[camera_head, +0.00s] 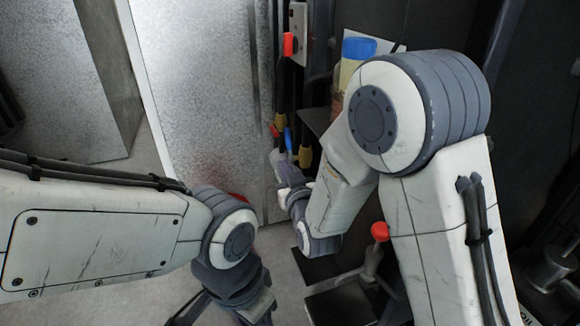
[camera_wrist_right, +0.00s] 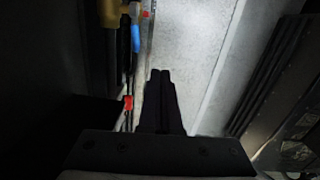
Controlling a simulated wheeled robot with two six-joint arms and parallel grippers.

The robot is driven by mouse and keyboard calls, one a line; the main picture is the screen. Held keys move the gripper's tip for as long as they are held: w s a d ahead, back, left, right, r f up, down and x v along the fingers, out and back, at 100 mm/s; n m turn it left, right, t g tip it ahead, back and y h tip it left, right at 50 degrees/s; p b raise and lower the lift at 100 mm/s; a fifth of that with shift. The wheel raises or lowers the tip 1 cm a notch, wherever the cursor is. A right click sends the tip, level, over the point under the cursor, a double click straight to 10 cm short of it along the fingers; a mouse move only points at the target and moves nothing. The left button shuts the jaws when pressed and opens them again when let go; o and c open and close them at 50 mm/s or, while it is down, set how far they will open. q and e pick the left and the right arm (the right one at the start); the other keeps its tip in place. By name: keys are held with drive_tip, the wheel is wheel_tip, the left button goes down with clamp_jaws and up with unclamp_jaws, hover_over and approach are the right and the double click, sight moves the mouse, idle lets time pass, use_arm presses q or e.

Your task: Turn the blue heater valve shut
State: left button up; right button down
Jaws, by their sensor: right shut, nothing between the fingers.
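The blue valve handle (camera_head: 289,139) is a small upright lever on the thin pipes beside the grey metal cabinet in the head view. A blue piece, likely the same handle, shows in the right wrist view (camera_wrist_right: 135,39), left of and beyond my fingers. My right gripper (camera_head: 277,158) is just below and left of the blue handle in the head view. In the wrist view its dark fingers (camera_wrist_right: 160,76) are together and empty, beside the pipe. I cannot tell whether they touch the handle.
A small red handle (camera_head: 273,131) sits just left of the blue one. A red-tipped lever (camera_head: 288,45) is higher up. A blue-topped yellow container (camera_head: 357,50) stands behind my right arm. A red knob (camera_head: 380,231) rises below that arm. The cabinet (camera_head: 205,90) bounds the left side.

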wheel_tip(320, 180, down, 3)
drive_tip(key=w+d+t+b, duration=0.1)
drive_tip(key=d+t+b, duration=0.1)
drive_tip(key=t+b, duration=0.1)
drive_tip(key=t+p, duration=0.1)
approach(288, 134)
wheel_tip(288, 134, up, 3)
drive_tip(key=w+a, duration=0.1)
drive_tip(key=w, duration=0.1)
drive_tip(key=shift+w+a+f+m+h, duration=0.15)
drive_tip(key=shift+w+f+h, duration=0.1)
drive_tip(key=shift+w, duration=0.25)
drive_tip(key=shift+w+f+m+h, duration=0.15)
drive_tip(key=shift+w+f, duration=0.1)
drive_tip(key=shift+w, duration=0.25)
use_arm(q)
drive_tip(key=shift+f, duration=1.75)
use_arm(e)
drive_tip(key=shift+w+f, duration=0.35)
drive_tip(key=shift+w, duration=0.35)
use_arm(q)
drive_tip(key=shift+r, duration=0.1)
use_arm(e)
drive_tip(key=shift+r, duration=0.1)
